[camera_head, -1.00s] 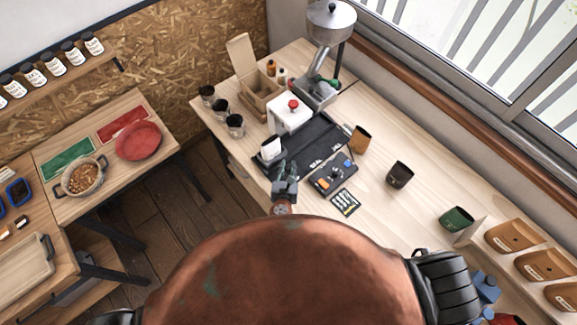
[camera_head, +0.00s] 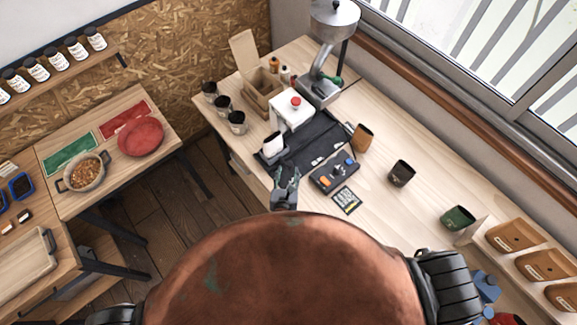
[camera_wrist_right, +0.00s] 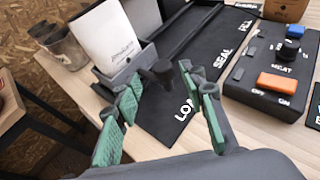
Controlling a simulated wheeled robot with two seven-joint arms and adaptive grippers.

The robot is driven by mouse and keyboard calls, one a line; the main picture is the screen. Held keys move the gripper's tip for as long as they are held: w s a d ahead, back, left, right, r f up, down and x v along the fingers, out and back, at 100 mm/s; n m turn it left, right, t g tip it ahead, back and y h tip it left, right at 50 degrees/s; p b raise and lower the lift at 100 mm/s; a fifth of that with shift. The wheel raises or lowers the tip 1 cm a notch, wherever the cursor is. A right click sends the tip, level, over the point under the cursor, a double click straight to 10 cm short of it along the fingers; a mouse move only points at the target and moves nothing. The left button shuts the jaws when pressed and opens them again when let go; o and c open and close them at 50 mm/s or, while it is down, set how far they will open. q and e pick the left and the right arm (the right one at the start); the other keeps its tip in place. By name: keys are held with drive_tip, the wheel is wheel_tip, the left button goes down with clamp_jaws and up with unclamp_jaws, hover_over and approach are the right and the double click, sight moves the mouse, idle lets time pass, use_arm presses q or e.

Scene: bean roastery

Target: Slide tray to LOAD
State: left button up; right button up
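A grey tray (camera_wrist_right: 112,82) holding a white pouch (camera_wrist_right: 108,38) sits at the left side of the black base, near its LOAD label (camera_wrist_right: 188,106). The pouch (camera_head: 273,144) also shows in the head view. A dark knob (camera_wrist_right: 161,71) sticks out from the tray toward my right gripper (camera_wrist_right: 160,84). My right gripper is open, its green-padded fingers on either side of the knob; I cannot tell whether they touch it. It also shows in the head view (camera_head: 287,174), at the front edge of the base. My left gripper is not in view.
A dark control box (camera_head: 335,173) with an orange switch stands right of the base. A white press (camera_head: 292,110) with a red knob stands behind. Dark cups (camera_head: 237,122) are at the left edge. A brown cup (camera_head: 362,138) stands to the right.

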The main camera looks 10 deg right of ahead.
drive_tip(key=v, duration=0.7)
idle(0.4)
